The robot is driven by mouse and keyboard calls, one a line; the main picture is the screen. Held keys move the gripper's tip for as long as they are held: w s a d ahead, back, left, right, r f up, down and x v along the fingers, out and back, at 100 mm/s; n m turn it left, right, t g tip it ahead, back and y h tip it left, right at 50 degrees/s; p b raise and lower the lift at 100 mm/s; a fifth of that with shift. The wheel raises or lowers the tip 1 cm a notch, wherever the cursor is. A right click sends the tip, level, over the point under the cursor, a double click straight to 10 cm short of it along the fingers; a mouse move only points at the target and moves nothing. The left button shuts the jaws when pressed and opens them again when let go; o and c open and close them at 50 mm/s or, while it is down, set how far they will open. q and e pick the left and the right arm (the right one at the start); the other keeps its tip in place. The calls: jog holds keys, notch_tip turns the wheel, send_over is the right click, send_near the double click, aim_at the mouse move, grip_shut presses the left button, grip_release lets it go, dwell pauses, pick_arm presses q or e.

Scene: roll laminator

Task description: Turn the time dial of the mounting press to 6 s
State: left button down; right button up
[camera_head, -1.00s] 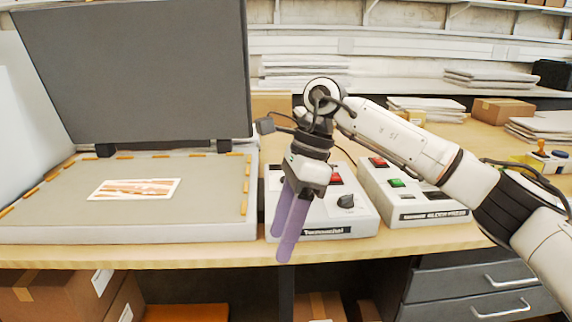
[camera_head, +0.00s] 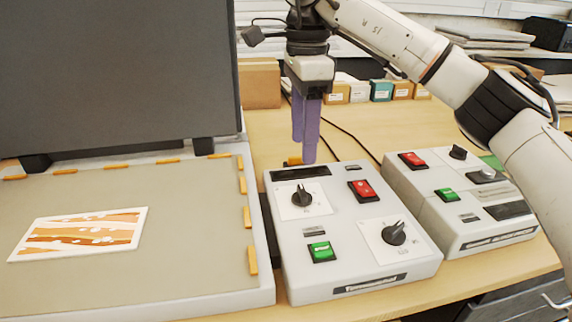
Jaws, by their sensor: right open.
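The mounting press has a raised dark lid (camera_head: 110,75) and a grey bed (camera_head: 180,265) at the left. A light grey control box (camera_head: 290,262) stands beside it. The box has a black dial (camera_head: 302,196) at its back left and another black dial (camera_head: 395,233) at its front right. Their printed labels are too small to read, so I cannot tell which sets time. My right gripper (camera_head: 305,148) is open and points down with purple fingers over the back edge of the box, behind the back-left dial. It holds nothing. My left gripper is not in view.
The box also has a red switch (camera_head: 363,190) and a green switch (camera_head: 321,252). A second control box (camera_head: 455,215) with its own dials stands close on the right. A picture (camera_head: 80,234) lies on the bed. Small cartons (camera_head: 381,90) stand behind on the wooden table (camera_head: 420,125).

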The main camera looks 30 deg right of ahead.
aim_at(303, 190)
jog(key=f, duration=0.2)
jog(key=f+b, duration=0.1)
jog(key=shift+s, duration=0.25)
notch_tip(303, 190, down, 6)
jog(key=shift+r, duration=0.25)
jog(key=shift+f, duration=0.75)
jog(key=shift+c, duration=0.7)
jog(key=c, duration=0.9)
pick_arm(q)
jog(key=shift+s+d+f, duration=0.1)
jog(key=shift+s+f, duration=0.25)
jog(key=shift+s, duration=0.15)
